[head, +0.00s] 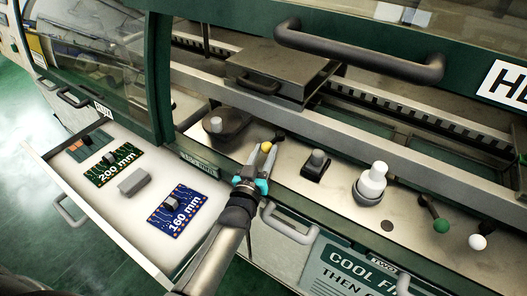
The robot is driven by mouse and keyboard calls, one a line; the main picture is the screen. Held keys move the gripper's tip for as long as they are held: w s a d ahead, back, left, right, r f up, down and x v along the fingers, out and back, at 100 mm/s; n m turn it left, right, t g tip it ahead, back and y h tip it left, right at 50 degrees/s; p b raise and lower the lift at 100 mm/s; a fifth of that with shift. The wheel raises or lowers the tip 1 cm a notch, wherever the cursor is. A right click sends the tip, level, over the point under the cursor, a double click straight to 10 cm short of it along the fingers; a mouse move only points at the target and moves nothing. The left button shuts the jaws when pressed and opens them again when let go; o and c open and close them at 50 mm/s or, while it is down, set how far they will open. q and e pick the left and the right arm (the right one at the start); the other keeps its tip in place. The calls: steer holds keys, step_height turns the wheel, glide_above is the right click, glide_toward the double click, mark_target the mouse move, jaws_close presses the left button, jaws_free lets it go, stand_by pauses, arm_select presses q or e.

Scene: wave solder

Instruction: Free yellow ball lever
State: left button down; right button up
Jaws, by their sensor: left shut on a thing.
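My right gripper is not in view.
An open drawer (60,178) at left holds a green 200 mm board (113,168) and a blue 160 mm board (177,212). A thick handle (358,52) overhangs.

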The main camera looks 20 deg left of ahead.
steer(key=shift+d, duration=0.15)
arm_select(q)
steer(key=shift+c, duration=2.3)
jaws_free()
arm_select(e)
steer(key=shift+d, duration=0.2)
arm_select(q)
steer(key=shift+s, duration=0.15)
steer(key=s+p, duration=0.1)
steer(key=s, duration=1.4)
steer(key=shift+d+p, duration=0.35)
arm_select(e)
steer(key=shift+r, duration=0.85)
arm_select(q)
steer(key=shift+c, duration=0.4)
